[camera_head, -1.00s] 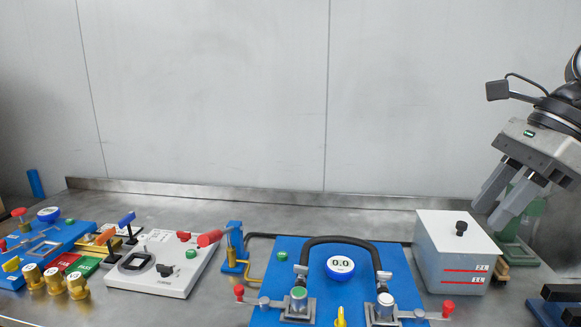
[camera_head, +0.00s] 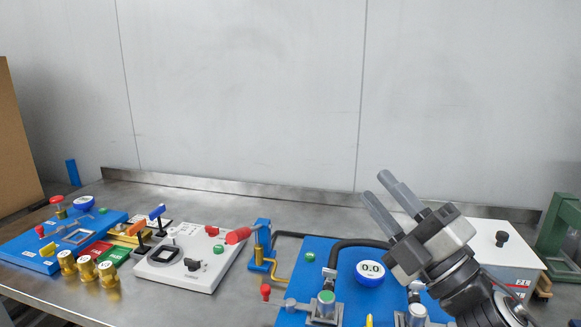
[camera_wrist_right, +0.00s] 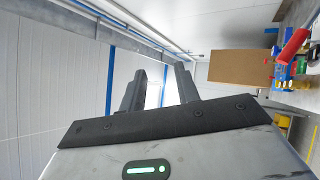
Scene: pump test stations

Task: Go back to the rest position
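My right gripper (camera_head: 377,187) is raised above the right part of the bench in the head view, its fingers pointing up and left. The fingers stand apart with nothing between them; the gap also shows in the right wrist view (camera_wrist_right: 160,75). It hides part of the blue pump board (camera_head: 316,250) and of the grey-white box (camera_head: 515,256) behind it. My left gripper is in neither view.
A white panel with a red handle (camera_head: 200,275) and a blue station (camera_head: 25,250) with several brass fittings stand on the metal bench (camera_head: 165,207). A green stand (camera_head: 557,235) is at the far right. A brown board (camera_head: 15,150) stands at the left. The air above the bench's left and middle is free.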

